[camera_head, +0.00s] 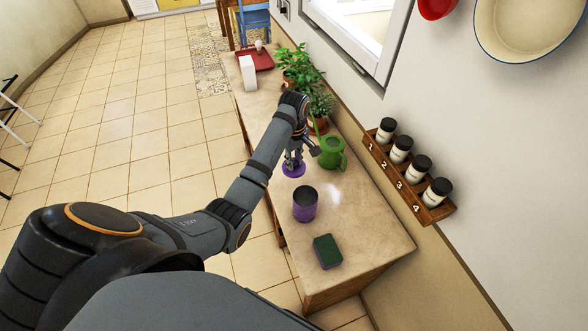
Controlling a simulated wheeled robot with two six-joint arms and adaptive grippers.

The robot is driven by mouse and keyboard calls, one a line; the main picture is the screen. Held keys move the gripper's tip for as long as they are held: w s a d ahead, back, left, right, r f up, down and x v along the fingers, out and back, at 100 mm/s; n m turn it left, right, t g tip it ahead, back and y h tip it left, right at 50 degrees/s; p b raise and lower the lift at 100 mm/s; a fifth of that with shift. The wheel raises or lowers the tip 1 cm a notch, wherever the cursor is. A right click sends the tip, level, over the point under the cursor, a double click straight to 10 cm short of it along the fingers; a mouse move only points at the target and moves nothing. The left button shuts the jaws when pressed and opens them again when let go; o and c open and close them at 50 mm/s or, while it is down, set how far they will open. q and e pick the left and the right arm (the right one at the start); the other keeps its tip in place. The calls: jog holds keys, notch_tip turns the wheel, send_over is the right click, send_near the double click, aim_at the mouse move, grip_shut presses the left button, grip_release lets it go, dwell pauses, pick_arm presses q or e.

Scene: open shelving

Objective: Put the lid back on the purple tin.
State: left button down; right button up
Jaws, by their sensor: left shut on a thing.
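The purple tin (305,205) stands upright and open on the countertop, with its dark inside showing. The purple lid (294,170) is a round disc just beyond the tin, under my left gripper (293,160). My left gripper points down and is shut on the lid at its top; the fingertips are small and partly hidden. I cannot tell whether the lid is raised or touches the counter. The lid is apart from the tin. My right gripper is not in view.
A green watering can (332,153) stands close right of the lid. A green sponge (327,251) lies nearer than the tin. Potted plants (295,65), a white box (248,73) and a red tray (262,60) are farther back. A wall rack (431,212) holds several jars.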

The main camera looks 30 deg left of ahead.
pick_arm(q)
jog(key=s+d+r+p, duration=0.9)
jog(key=shift+m, duration=0.3)
jog(key=shift+w+a+f+b, duration=0.15)
jog(key=shift+f+b, duration=0.2)
jog(key=shift+f, duration=1.45)
jog(key=shift+w+a+f+b, duration=0.1)
jog(key=shift+f+b, duration=0.2)
jog(key=shift+f, duration=1.5)
jog(key=shift+s, duration=0.1)
jog(key=shift+r+p, duration=0.1)
jog(key=shift+p, duration=0.3)
jog(key=shift+f, duration=0.25)
